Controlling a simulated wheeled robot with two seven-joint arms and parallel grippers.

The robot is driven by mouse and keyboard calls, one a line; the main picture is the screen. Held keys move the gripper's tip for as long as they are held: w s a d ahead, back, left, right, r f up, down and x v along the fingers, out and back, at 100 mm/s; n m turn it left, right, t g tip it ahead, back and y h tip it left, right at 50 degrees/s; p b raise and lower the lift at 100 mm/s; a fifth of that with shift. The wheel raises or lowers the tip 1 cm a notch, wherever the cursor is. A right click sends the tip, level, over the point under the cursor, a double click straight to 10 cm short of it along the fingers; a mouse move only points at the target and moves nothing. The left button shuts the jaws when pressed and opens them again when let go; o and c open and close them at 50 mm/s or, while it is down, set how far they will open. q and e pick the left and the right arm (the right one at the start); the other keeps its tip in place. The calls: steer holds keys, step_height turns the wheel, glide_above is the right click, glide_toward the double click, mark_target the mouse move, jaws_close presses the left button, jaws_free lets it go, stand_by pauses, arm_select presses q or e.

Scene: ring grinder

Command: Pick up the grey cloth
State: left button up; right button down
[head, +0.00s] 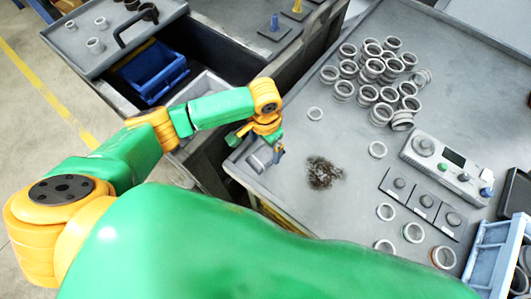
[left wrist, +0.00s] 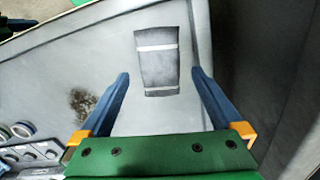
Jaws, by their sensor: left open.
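The grey cloth (left wrist: 157,68) is a dark grey folded or rolled piece with two pale bands. It lies on the grey tabletop close to the table's edge. In the left wrist view it sits between and partly beyond the blue fingertips. My left gripper (left wrist: 160,74) is open, with a finger to each side of the cloth and nothing held. In the head view my left gripper (head: 278,152) hangs over the near left corner of the table, and the cloth (head: 257,161) shows small beside it. I cannot tell the exact height of the fingers. My right gripper is not in view.
A dark pile of shavings (head: 323,173) lies right of the cloth. Several stacked metal rings (head: 375,70) stand farther back, with a control box (head: 445,165) and a blue rack (head: 492,255) at right. A blue bin (head: 152,70) is left, across a gap.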

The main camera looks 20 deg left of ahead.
mark_target(266, 153)
arm_select(q)
step_height(266, 153, down, 3)
steer(key=shift+w+f, duration=0.1)
steer(key=c, duration=1.2)
steer(key=shift+o, duration=0.2)
steer(key=r, duration=0.3)
steer(key=r+p, duration=0.1)
steer(key=shift+s+r, duration=0.2)
steer(key=shift+s, duration=0.1)
steer(key=s+r+p, duration=0.2)
steer(key=s+r, duration=0.6)
steer(key=s, duration=0.5)
steer(key=shift+s+a+r+p, duration=0.25)
steer(key=shift+a+r+p, duration=0.05)
steer(key=shift+r, duration=0.1)
